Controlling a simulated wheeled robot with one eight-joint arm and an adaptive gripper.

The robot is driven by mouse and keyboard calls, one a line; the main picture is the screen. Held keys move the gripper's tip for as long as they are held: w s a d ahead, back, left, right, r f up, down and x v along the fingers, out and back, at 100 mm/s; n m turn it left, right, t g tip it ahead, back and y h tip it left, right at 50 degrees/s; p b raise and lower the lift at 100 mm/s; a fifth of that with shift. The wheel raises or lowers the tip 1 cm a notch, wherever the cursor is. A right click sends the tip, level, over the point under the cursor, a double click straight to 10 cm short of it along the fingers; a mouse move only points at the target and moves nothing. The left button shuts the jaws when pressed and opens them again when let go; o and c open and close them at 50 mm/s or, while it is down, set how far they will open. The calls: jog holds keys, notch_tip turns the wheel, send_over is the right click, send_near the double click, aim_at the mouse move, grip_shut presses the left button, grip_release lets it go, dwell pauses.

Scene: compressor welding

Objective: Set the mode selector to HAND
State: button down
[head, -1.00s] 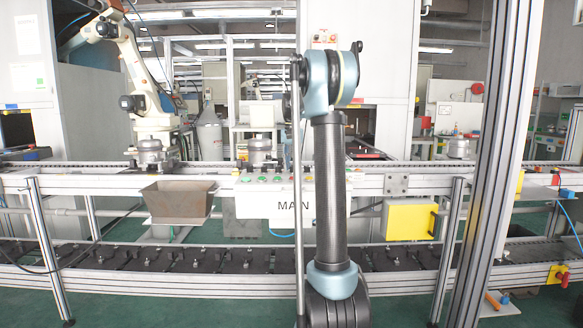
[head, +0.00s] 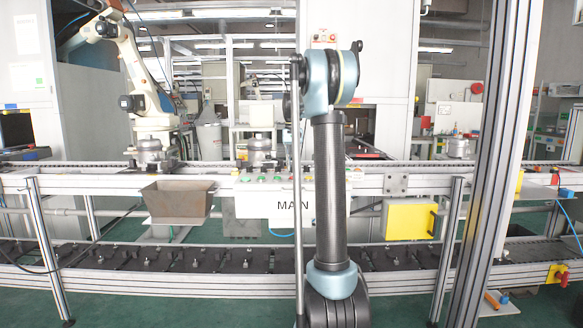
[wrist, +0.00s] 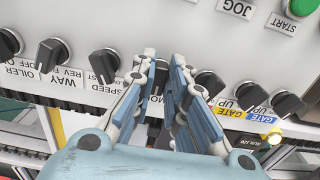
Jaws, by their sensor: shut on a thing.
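In the wrist view my gripper (wrist: 163,62) reaches over a pale control panel with its blue-and-white fingers on either side of the mode selector (wrist: 161,78). The selector is a dark knob, mostly hidden between the fingers. Only the start of its label, "MO", shows beneath it. My gripper is shut on this knob. I cannot tell which position its pointer is at. In the head view the MAIN control panel (head: 268,203) is on the front of the conveyor. My arm covers its right part, and the gripper is hidden there.
Close to the left finger is the SPEED knob (wrist: 104,66), then the WAY OILER knob (wrist: 52,55). Several GATE knobs (wrist: 246,93) stand to the right. A green START button (wrist: 300,8) is at the top right. A yellow box (head: 408,220) hangs right of my arm.

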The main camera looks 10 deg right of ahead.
aim_at(293, 166)
jog(key=shift+d+n, duration=0.15)
jog(key=shift+n, duration=2.05)
jog(key=c, duration=1.6)
grip_release()
jog(key=shift+r, duration=0.1)
notch_tip(293, 166, up, 12)
jog(key=shift+w, duration=0.1)
